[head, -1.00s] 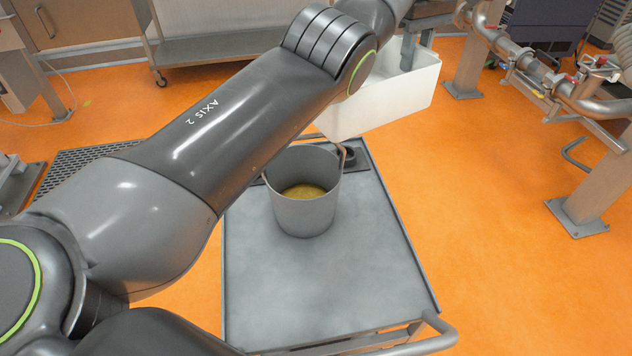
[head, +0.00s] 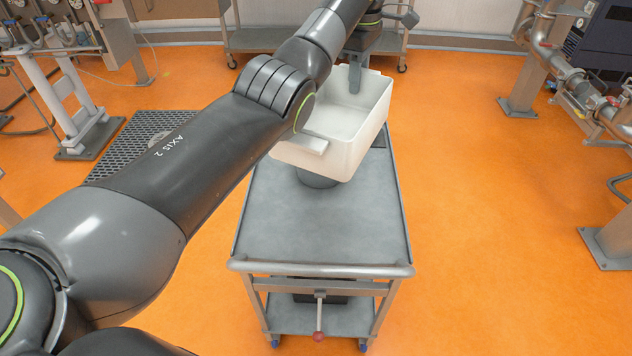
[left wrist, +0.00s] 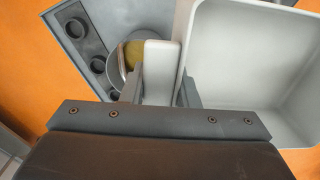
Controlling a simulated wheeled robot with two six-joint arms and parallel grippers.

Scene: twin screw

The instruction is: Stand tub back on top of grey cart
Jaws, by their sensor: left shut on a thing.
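The tub (head: 338,160), white, open and empty, hangs slightly tilted over the far part of the grey cart (head: 320,225) in the head view. My left gripper (head: 355,82) is shut on the tub's far wall there. In the left wrist view the fingers (left wrist: 161,88) pinch the wall of the tub (left wrist: 237,80). Whether the tub touches anything below cannot be told. My right gripper is not in view.
A grey pot (head: 318,180) stands on the cart, mostly hidden behind the tub. In the left wrist view the pot (left wrist: 117,72) holds something yellowish, close by the tub wall. The near half of the cart top is clear. A handle bar (head: 320,270) edges its near end.

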